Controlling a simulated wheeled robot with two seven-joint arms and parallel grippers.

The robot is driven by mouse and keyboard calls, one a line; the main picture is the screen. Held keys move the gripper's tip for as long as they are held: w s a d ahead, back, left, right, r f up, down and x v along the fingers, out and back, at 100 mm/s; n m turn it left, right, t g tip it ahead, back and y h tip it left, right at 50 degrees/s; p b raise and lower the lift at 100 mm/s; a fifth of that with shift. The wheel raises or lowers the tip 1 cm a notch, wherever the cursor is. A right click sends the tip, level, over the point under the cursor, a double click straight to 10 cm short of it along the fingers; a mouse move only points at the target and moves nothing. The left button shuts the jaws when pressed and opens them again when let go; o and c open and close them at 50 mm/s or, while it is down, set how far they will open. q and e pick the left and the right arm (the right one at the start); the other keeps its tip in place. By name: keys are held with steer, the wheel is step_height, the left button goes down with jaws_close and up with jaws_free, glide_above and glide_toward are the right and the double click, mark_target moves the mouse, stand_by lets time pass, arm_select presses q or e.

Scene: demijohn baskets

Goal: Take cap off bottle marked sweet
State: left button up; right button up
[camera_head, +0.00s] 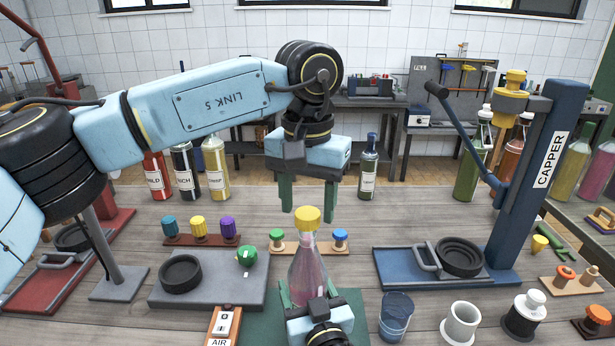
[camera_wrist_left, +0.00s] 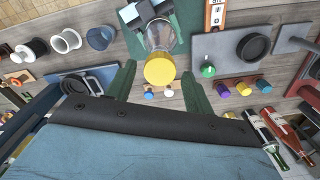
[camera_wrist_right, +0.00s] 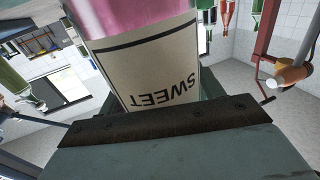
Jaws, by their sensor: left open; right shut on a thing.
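The bottle marked sweet (camera_head: 308,268) is clear with pink contents and stands upright at the front middle of the table. Its SWEET label (camera_wrist_right: 155,65) fills the right wrist view. Its yellow cap (camera_head: 307,217) is on its neck; the cap also shows in the left wrist view (camera_wrist_left: 160,70). My right gripper (camera_head: 318,308) is shut on the bottle's lower body. My left gripper (camera_head: 308,212) points down with its green fingers open around the cap's level, slightly behind it in the head view. In the left wrist view the cap lies between the open fingertips, not visibly touched.
A rack with green and blue caps (camera_head: 340,237) is just behind the bottle. A grey plate (camera_head: 215,290) with a black ring is on the left. The blue capper (camera_head: 515,190) stands on the right. A blue cup (camera_head: 396,315) is close on the right.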

arm_select(q)
steer(key=shift+f, duration=0.7)
